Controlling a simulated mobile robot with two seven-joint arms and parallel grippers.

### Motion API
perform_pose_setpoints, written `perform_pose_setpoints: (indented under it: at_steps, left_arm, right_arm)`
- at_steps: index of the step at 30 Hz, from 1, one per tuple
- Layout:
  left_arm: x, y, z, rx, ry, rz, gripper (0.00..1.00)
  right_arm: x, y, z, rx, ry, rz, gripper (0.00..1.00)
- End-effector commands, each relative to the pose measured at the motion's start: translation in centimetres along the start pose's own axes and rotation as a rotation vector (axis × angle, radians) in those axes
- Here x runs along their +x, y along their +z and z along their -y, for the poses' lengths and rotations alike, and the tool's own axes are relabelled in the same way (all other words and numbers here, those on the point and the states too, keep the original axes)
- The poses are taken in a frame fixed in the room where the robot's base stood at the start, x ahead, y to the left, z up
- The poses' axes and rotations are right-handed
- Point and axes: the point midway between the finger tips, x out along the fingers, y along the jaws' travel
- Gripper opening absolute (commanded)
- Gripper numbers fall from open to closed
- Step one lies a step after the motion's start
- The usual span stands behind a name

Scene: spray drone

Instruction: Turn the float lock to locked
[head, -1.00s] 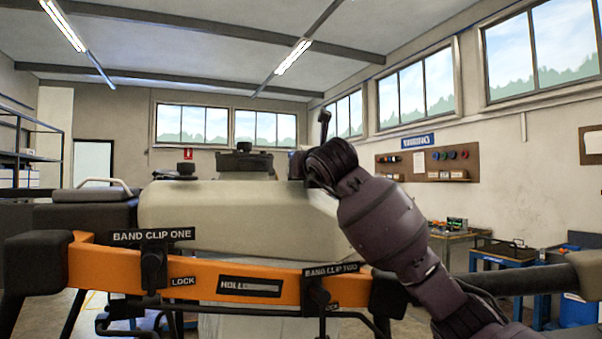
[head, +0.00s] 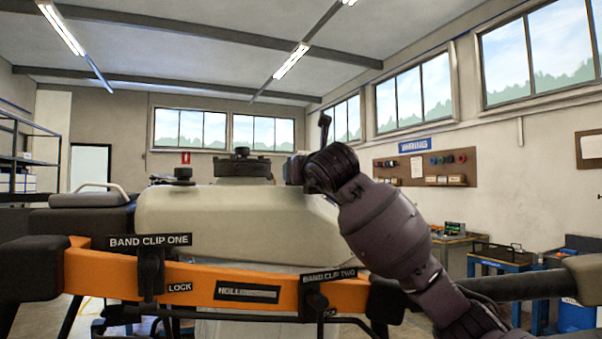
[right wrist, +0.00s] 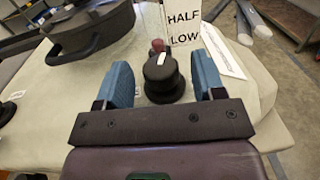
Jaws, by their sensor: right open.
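In the right wrist view a black round knob (right wrist: 164,78) with a white mark on its top stands on the pale tank (right wrist: 262,92). It looks like the float lock, but no lock label is readable on it. My right gripper (right wrist: 160,68) is open, with one blue finger pad on each side of the knob. In the head view my right arm reaches over the right end of the tank (head: 235,215); the knob is hidden there. My left gripper is not in view.
A sign reading HALF and LOW (right wrist: 184,22) stands just behind the knob. A large black lid (right wrist: 92,28) is to its left. In the head view an orange bar (head: 205,283) with band clips runs before the tank. A blue workbench (head: 510,280) stands at right.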

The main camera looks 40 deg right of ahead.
Motion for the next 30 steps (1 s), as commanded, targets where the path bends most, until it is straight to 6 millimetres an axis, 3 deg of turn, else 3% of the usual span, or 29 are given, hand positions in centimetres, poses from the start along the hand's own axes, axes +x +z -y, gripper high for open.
perform_pose_setpoints:
  at_steps: [9, 15, 21, 30]
  left_arm:
    - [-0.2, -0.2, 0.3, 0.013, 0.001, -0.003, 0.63]
    - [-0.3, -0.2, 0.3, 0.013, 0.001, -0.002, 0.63]
    - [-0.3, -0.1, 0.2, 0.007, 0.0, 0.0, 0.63]
    - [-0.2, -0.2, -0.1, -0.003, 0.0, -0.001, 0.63]
  right_arm:
    - [-5.6, 0.1, 0.0, -0.001, 0.001, 0.003, 0.63]
    - [-8.3, 0.0, 0.0, 0.0, 0.001, 0.001, 0.63]
    - [-9.4, 0.0, 0.0, 0.0, 0.0, 0.0, 0.63]
    - [-9.4, 0.0, 0.0, 0.0, 0.0, -0.001, 0.63]
